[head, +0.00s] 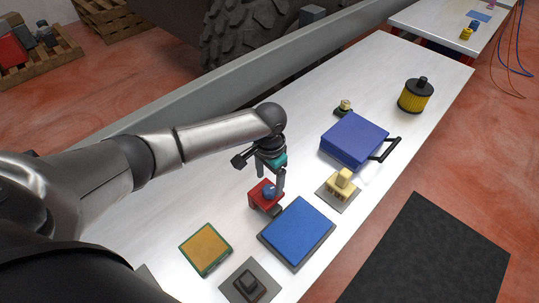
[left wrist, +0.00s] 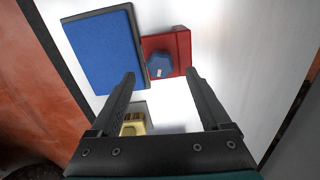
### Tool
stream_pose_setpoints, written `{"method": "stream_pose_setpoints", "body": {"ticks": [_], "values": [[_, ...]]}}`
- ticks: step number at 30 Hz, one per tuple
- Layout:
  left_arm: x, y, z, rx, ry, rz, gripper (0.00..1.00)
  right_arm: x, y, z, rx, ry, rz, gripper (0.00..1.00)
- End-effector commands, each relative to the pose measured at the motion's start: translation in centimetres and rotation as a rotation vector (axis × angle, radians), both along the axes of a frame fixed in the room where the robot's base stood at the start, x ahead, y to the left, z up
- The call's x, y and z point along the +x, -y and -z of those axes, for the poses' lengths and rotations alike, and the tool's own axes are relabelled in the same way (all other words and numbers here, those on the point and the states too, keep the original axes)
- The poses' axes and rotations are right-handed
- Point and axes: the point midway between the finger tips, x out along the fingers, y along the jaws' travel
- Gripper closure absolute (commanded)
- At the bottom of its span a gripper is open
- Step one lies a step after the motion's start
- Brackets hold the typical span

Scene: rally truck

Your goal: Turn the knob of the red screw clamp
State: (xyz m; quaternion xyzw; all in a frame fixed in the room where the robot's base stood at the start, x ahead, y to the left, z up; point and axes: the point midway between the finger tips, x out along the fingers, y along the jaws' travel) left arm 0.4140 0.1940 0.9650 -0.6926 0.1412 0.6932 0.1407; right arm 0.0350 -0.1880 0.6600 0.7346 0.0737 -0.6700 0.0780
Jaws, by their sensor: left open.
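The red screw clamp (head: 260,198) sits on the white table, next to the blue pad, with a blue knob (head: 269,191) on top. In the left wrist view the red clamp (left wrist: 182,45) and its blue faceted knob (left wrist: 160,65) lie just beyond the fingertips. My left gripper (head: 267,178) points down over the clamp, its fingers apart. In the left wrist view my left gripper (left wrist: 160,74) is open with nothing held, and the knob shows between the fingertips. I cannot tell whether a finger touches it. My right gripper is not in view.
A blue pad (head: 297,231) lies close beside the clamp. An orange-topped green square (head: 206,248), a grey plate with a black block (head: 248,284), a cream connector (head: 341,184), a blue case (head: 354,139) and a yellow-black filter (head: 416,95) stand around.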

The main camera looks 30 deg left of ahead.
Motion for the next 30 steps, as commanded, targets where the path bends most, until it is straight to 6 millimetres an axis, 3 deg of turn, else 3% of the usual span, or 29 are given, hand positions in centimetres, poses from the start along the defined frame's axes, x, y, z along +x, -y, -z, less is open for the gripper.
{"method": "stream_pose_setpoints", "body": {"ticks": [6,13,19,30], "values": [[0.1,0.0,-5.8,0.0,0.005,0.003,0.19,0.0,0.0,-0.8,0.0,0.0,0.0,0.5],[0.1,0.0,-9.9,-0.001,0.004,0.002,0.19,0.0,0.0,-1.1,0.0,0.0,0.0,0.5],[0.0,0.0,-11.3,0.001,0.002,0.001,0.19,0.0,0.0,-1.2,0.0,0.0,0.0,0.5],[0.0,0.0,-11.5,0.001,0.0,0.0,0.19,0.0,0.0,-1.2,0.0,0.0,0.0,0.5]]}}
